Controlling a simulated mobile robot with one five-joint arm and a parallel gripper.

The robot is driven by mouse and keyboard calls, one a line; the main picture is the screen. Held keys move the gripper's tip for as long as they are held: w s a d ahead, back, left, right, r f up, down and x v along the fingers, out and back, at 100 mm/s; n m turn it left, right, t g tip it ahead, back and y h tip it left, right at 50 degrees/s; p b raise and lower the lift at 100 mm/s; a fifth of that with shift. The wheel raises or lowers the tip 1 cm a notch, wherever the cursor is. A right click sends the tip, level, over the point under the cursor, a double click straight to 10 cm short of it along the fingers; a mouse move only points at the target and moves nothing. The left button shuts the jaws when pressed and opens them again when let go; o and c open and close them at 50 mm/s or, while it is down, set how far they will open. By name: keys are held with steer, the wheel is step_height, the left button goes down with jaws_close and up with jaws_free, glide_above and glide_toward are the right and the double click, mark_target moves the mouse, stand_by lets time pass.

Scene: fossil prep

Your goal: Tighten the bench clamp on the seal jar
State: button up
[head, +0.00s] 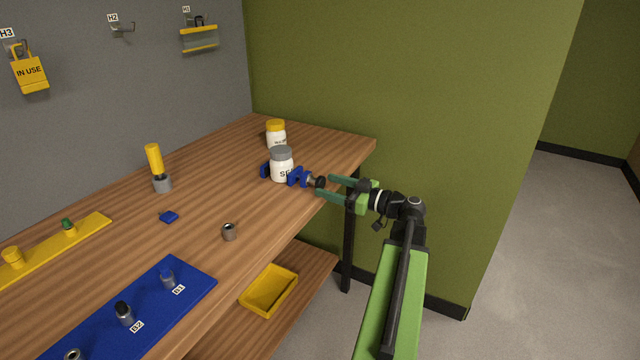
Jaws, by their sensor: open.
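The seal jar (282,166) is white with a grey lid and dark lettering that starts "SE". It stands upright near the far right end of the wooden bench. The blue bench clamp (297,177) has a jaw on each side of the jar, and its dark knob (320,183) points right toward the bench edge. Whether the jaws press on the jar cannot be told. My gripper (325,187) comes in from the right with its green fingers apart, their tips around or just beside the knob. Exact contact is too small to tell.
A yellow-lidded jar (276,135) stands behind the seal jar. A blue board (200,280) is nearer. A yellow tray (269,290) sits on the lower shelf. A green wall stands behind.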

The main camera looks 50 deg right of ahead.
mark_target(323, 184)
steer(key=shift+x, duration=1.85)
steer(key=shift+c, duration=0.4)
jaws_close()
steer(key=shift+m, duration=0.8)
steer(key=shift+o, duration=0.4)
jaws_free()
steer(key=v, duration=1.7)
steer(key=shift+s, duration=0.2)
